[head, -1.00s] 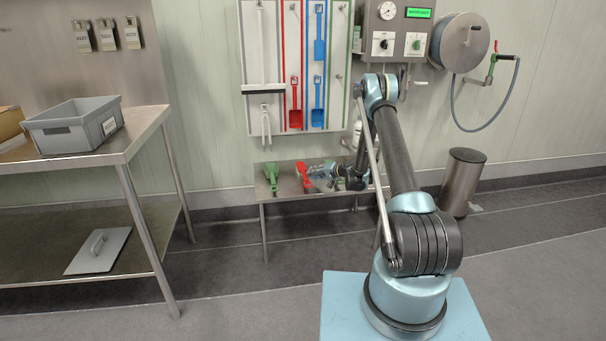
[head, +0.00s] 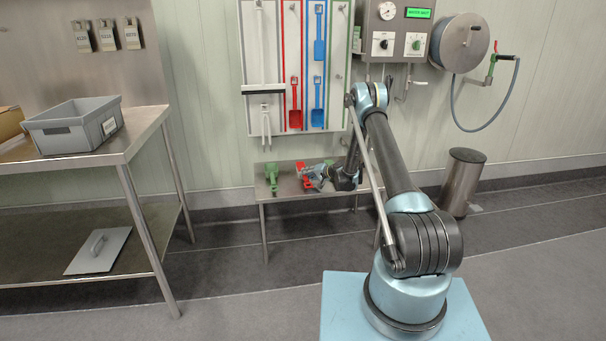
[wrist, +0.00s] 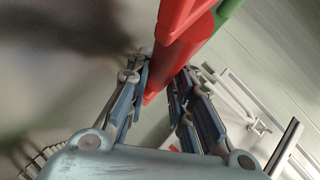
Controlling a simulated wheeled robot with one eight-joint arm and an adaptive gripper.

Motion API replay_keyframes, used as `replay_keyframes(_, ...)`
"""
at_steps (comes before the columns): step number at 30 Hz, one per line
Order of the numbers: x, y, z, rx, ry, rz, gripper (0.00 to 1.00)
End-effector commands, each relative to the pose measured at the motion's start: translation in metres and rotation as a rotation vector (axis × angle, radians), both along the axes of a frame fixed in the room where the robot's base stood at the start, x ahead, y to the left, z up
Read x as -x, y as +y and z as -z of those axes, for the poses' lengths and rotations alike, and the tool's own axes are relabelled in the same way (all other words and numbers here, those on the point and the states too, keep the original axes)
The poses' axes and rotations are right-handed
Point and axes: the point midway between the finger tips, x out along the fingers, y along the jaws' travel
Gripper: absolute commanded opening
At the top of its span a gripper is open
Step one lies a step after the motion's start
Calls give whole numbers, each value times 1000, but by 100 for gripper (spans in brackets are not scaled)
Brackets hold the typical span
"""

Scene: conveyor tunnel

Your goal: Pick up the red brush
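The red brush (wrist: 178,45) runs between the fingertips of my gripper (wrist: 158,85) in the wrist view, with a finger close on each side. I cannot tell whether both fingers press on it. In the head view the red brush (head: 300,166) lies on the low steel bench, partly hidden by my gripper (head: 314,177). A green brush (head: 271,177) lies to its left on the same bench. A green part (wrist: 228,10) shows beside the red in the wrist view.
The low steel bench (head: 285,193) stands against the wall under a tool board (head: 266,60) with red and blue tools. A steel table (head: 75,158) with a grey crate (head: 72,136) is at left. A bin (head: 463,180) stands at right.

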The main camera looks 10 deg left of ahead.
Motion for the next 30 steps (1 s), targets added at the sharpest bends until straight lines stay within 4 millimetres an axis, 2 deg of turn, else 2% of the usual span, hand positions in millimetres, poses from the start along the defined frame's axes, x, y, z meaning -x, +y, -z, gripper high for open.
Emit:
replay_keyframes(9, 0, 0, 0, 1, 0, 0, 0)
replay_keyframes(13, 0, 0, -7, 1, 0, 0, 0)
replay_keyframes(30, 1, 1, -88, 1, 0, -1, 0)
